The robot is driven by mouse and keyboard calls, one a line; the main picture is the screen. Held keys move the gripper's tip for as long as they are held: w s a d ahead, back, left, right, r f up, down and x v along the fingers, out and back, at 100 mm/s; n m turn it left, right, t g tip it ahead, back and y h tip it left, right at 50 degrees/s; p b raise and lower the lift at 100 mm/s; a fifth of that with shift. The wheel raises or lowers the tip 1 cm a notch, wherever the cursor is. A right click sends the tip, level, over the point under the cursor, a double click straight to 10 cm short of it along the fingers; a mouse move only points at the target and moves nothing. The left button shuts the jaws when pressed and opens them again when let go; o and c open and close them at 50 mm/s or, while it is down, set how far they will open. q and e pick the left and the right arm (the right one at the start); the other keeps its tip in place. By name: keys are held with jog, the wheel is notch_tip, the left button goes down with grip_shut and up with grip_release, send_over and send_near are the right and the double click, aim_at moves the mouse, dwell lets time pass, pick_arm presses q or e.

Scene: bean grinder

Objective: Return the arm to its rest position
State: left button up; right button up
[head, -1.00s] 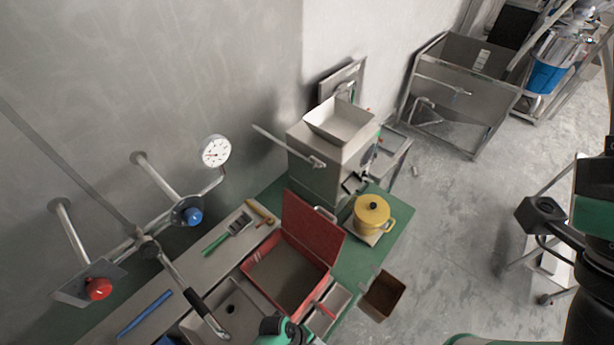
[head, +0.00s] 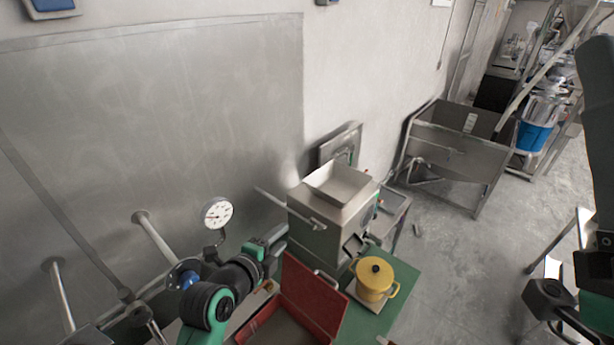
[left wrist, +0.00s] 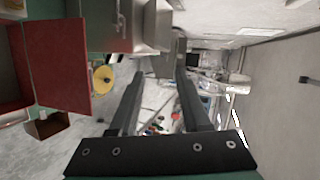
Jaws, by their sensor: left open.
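My left arm reaches in from the bottom of the head view. Its gripper (head: 276,240) is raised in front of the metal wall, left of the grinder (head: 325,225). In the left wrist view the two dark fingers (left wrist: 160,75) stand apart with nothing between them. The grinder has an open square hopper on top. A yellow lidded pot (head: 374,281) stands on the green bench right of it; it also shows in the left wrist view (left wrist: 103,79).
A red box with a raised lid (head: 312,290) lies close below the left gripper. A metal bin (head: 460,150) stands at the back right.

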pick_arm(q)
jog(key=s+a+r+n+t, duration=0.2)
jog(key=s+a+r+t, duration=0.1)
jog(key=r, duration=0.7)
jog(key=s+a+r+n+t+y, duration=0.1)
jog(key=s+a+r+n+t, duration=0.15)
jog(key=r, duration=0.65)
jog(key=s+a+r+n+t, duration=0.2)
jog(key=s+r+n+t, duration=0.1)
jog(key=r, duration=0.7)
jog(key=s+a+r+n+t+y, duration=0.1)
jog(key=s+a+r+n+t, duration=0.15)
jog(key=s+r+n, duration=0.45)
jog(key=s+a+r+n+t+y, duration=0.1)
jog(key=s+a+r+n+t, duration=0.1)
jog(key=s+r+n+t, duration=0.5)
notch_tip(320, 180, down, 41)
jog(key=s+g+b, duration=0.2)
jog(key=g+b, duration=0.1)
jog(key=b, duration=3.6)
jog(key=shift+d+b, duration=0.25)
jog(key=shift+b, duration=0.15)
